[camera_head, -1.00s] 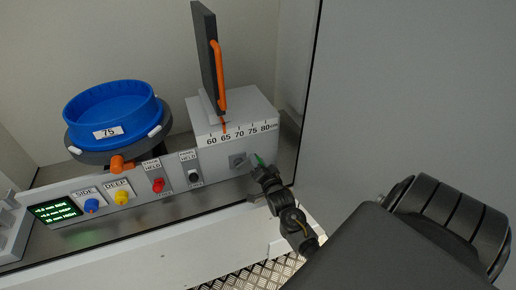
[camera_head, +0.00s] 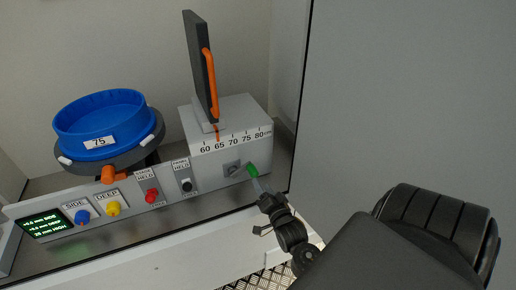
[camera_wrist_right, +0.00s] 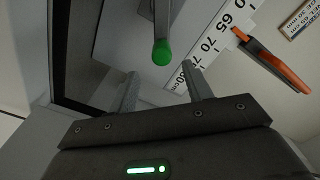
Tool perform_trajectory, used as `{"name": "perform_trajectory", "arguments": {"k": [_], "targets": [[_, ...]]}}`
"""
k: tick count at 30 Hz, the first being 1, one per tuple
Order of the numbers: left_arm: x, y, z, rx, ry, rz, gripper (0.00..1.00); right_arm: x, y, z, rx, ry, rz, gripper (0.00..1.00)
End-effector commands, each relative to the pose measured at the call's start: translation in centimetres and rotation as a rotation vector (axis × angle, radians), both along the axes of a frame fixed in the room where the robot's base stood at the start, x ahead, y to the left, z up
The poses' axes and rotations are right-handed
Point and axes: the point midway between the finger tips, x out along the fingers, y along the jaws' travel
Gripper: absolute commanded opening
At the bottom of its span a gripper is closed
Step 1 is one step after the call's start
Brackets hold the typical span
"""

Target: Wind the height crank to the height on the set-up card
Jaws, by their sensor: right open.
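The height crank is on the front of the grey box (camera_head: 260,112), with a square hub (camera_head: 232,167) and a green handle (camera_head: 253,171). In the right wrist view the green handle (camera_wrist_right: 162,52) sits just beyond and between my fingertips, apart from both. My right gripper (camera_head: 261,187) is open and empty, just below the handle; it also shows in the wrist view (camera_wrist_right: 163,82). The scale (camera_head: 236,139) runs from 60 to 80 cm, and the orange pointer (camera_head: 217,132) stands near 65. A card (camera_wrist_right: 301,18) shows partly in the wrist view, its text unclear. My left gripper is out of view.
A blue bowl (camera_head: 82,128) labelled 75 stands at the left. A grey wall (camera_head: 400,90) fills the right side.

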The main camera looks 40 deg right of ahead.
Motion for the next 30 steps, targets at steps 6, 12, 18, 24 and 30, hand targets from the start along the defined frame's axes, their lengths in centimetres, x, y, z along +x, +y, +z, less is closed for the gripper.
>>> {"name": "perform_trajectory", "arguments": {"k": [6,12,18,24,30], "targets": [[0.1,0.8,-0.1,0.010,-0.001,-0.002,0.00,-1.3,0.5,0.0,0.000,0.000,0.000,0.50],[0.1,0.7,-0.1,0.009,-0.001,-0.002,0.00,-1.4,0.5,0.0,0.000,0.000,0.000,0.50],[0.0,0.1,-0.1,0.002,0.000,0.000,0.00,-1.5,1.2,-0.4,-0.019,0.054,0.020,0.28],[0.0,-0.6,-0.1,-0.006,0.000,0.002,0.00,-3.3,5.3,-3.0,-0.148,0.380,0.158,0.02],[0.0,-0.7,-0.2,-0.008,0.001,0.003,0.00,-7.2,9.6,-5.4,-0.305,0.700,0.351,0.00]]}}
